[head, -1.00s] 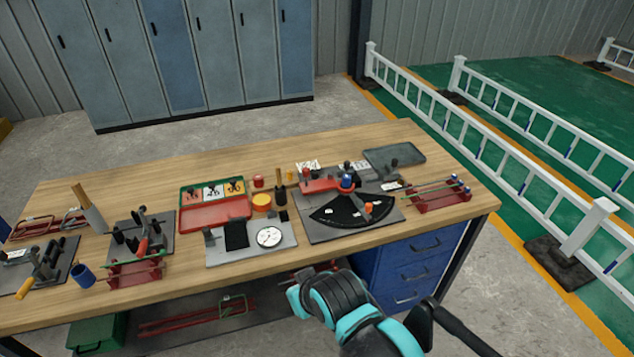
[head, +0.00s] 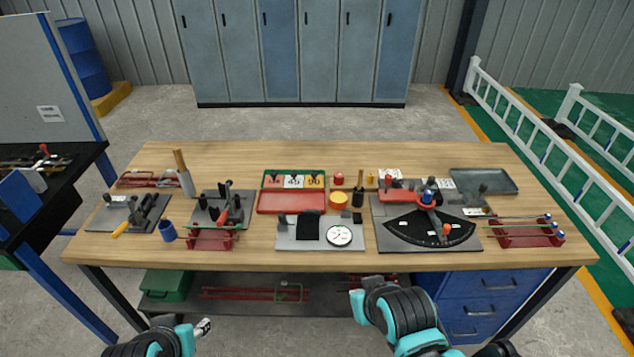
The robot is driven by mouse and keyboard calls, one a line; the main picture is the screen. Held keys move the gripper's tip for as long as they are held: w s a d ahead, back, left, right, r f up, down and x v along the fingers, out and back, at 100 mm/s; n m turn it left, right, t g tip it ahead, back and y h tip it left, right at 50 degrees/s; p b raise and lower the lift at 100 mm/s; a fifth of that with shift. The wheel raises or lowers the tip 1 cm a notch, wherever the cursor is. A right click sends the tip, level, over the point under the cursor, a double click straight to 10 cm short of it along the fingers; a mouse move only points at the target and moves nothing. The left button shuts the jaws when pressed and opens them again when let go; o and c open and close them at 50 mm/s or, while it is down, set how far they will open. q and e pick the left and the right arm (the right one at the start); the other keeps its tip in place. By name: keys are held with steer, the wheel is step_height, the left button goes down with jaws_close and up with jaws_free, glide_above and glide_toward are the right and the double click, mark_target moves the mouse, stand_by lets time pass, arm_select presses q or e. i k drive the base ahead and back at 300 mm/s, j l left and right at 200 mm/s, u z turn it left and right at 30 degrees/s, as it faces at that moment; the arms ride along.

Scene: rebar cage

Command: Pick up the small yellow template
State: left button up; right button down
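A small yellow template marked 90 (head: 315,181) sits at the right end of a row in the open green-and-red case (head: 291,203) at mid-table. A white one marked 45 (head: 294,181) and an orange-red one (head: 273,181) are beside it. My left gripper (head: 203,328) is low at the bottom left, in front of the table and well away from the case. My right gripper (head: 357,284) is below the table's front edge, right of centre, apart from the template. Its fingers are mostly hidden by the arm, and I cannot tell whether either gripper is open.
A grey plate with a dial gauge (head: 339,235) lies in front of the case. A black protractor-like fan (head: 430,229) is to the right, with an orange round tub (head: 339,200) between. Bending fixtures (head: 220,209) stand left.

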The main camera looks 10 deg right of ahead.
mark_target(314, 180)
steer(key=i+l+z, duration=0.6)
steer(key=i, duration=0.25)
steer(key=i+l+z, duration=0.3)
steer(key=i, duration=0.15)
steer(key=k+j, duration=0.05)
